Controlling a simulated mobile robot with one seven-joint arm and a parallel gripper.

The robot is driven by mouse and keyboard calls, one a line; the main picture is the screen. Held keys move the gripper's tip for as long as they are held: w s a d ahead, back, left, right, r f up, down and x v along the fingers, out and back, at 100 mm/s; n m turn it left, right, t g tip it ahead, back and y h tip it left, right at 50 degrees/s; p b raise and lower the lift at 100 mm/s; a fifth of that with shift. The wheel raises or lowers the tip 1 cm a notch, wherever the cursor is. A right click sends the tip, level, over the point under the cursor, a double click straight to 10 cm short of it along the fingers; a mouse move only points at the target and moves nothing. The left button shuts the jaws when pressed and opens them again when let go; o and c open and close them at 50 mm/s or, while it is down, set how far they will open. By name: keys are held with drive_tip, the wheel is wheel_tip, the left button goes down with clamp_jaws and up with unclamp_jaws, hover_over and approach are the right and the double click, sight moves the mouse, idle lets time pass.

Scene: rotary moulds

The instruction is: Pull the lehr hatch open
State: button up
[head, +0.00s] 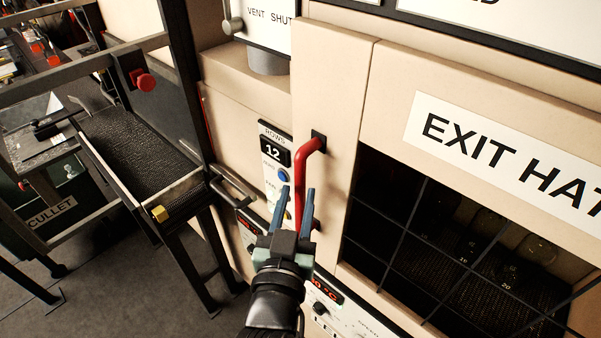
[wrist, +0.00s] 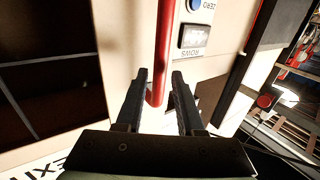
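The lehr hatch (head: 393,110) is a beige door with an "EXIT HATCH" label and a dark barred window. It looks shut. A red vertical bar handle (head: 301,170) stands out from its left edge panel. My gripper (head: 297,189) is at the lower part of the handle, its two fingers apart. In the wrist view the red handle (wrist: 163,60) runs between the fingertips of my gripper (wrist: 160,76), with a gap showing on both sides. I cannot tell exactly how deep the bar sits between the fingers.
A control panel (head: 271,135) with a "12" display and buttons is left of the handle. A dark mesh-bed conveyor (head: 135,150) with a metal frame stands further left, near a cullet bin (head: 52,213). Bare grey floor (head: 130,290) lies at lower left.

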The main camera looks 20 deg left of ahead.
sight(300, 187)
drive_tip(key=shift+p+x, duration=0.45)
drive_tip(key=shift+x, duration=1.65)
clamp_jaws()
